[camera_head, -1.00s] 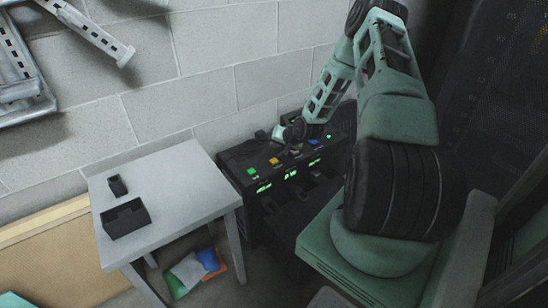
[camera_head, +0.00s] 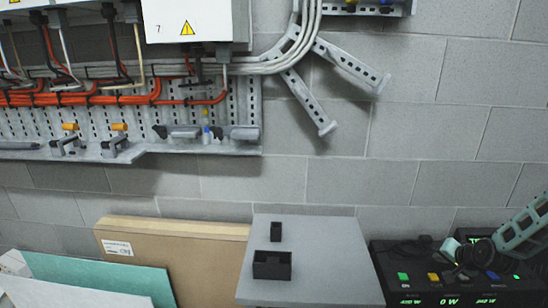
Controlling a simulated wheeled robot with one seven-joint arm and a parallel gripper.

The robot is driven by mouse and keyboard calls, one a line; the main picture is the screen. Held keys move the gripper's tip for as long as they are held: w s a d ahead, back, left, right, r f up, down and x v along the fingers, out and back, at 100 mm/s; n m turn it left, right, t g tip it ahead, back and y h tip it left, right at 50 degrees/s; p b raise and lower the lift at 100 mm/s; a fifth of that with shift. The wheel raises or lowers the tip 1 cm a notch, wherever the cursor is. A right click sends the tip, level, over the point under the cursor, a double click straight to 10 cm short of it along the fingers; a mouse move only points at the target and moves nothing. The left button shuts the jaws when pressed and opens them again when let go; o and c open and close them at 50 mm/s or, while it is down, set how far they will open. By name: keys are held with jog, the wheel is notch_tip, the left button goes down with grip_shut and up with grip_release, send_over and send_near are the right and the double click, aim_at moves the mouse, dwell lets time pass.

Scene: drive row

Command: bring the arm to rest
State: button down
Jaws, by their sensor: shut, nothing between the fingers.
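My arm (camera_head: 524,224) enters at the right edge, a pale green link reaching down and left over the black bench unit (camera_head: 462,284). My gripper (camera_head: 449,246) is at the dark end of the arm, small and low against the back of that unit. It is shut and holds nothing. The fingers are hard to make out, and I cannot tell whether they touch the unit. Most of the arm is out of view to the right.
A grey table (camera_head: 335,250) left of the unit bears a small dark box (camera_head: 276,231) and a larger open dark box (camera_head: 272,266). Brown and green boards (camera_head: 176,255) lean at the wall. Cable racks (camera_head: 190,130) hang above.

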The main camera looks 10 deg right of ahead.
jog(key=w+a+r+n+g+y, duration=0.1)
jog(key=w+a+r+n, duration=0.3)
jog(key=a, duration=0.6)
jog(key=s+a+r+n+g+y, duration=0.1)
jog(key=a+r+n+g, duration=0.1)
jog(key=a+r, duration=0.55)
jog(key=s+a+r+n+g+y, duration=0.1)
jog(key=s+a+r+n+g, duration=0.25)
jog(key=a, duration=0.75)
jog(key=s+a+r+n+t, duration=0.1)
jog(key=s+a+r+n, duration=0.1)
jog(key=s+a+r, duration=0.6)
jog(key=s+a+r+n+g, duration=0.1)
jog(key=s+a+n, duration=0.1)
jog(key=s+a, duration=0.35)
jog(key=s+a+r+n+g+h, duration=0.1)
jog(key=s+a+r+n, duration=0.1)
jog(key=s, duration=0.7)
jog(key=s+a+r+n+g, duration=0.1)
jog(key=s+a+n+g, duration=0.1)
jog(key=s+a, duration=0.35)
notch_tip(320, 180, up, 18)
jog(key=s+d+p, duration=0.1)
jog(key=d+p, duration=0.1)
jog(key=p, duration=1.6)
jog(key=shift+r, duration=0.2)
jog(key=shift+s+f+t, duration=0.1)
jog(key=shift+t, duration=0.15)
